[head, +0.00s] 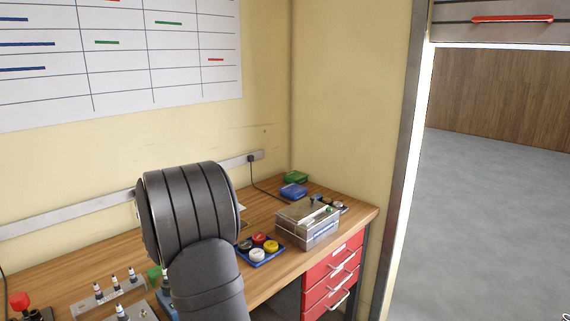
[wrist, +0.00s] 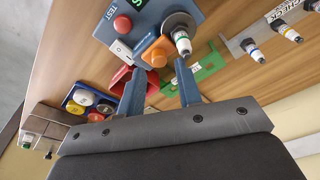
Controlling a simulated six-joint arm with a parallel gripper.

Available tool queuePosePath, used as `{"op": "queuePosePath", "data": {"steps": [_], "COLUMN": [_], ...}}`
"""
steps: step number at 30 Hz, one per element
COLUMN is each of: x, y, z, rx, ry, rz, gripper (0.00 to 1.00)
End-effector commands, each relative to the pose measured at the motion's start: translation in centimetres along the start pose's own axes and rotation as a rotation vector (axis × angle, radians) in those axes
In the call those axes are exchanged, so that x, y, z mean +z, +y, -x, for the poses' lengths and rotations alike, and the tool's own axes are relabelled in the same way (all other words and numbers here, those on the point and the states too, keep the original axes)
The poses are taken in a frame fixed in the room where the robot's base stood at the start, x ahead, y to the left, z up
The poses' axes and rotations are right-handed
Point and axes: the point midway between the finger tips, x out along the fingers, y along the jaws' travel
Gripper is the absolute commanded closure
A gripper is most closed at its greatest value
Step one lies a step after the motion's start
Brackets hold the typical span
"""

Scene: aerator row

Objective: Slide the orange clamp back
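The orange clamp (wrist: 157,51) shows in the wrist view on a blue-grey fixture (wrist: 150,14). Nothing is visibly held. In the head view my arm hides the clamp and most of the fixture.
The fixture has a red button (wrist: 122,25). A red bin (wrist: 117,79) and a green plate (wrist: 208,66) lie close to the fingers. A rail with several aerators (wrist: 270,40) stands at right. A blue tray of caps (head: 262,262) and a lidded box (head: 308,228) are on the bench.

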Motion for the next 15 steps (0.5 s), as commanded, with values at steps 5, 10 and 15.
{"op": "queuePosePath", "data": {"steps": [5,10,15], "x": [0.07,0.08,0.09], "y": [-0.01,0.00,0.00], "z": [-0.55,-0.58,-0.60], "rx": [0.000,0.000,0.000], "ry": [0.001,0.001,0.001], "rz": [0.001,0.001,0.001], "gripper": [0.68,0.68,0.68]}}
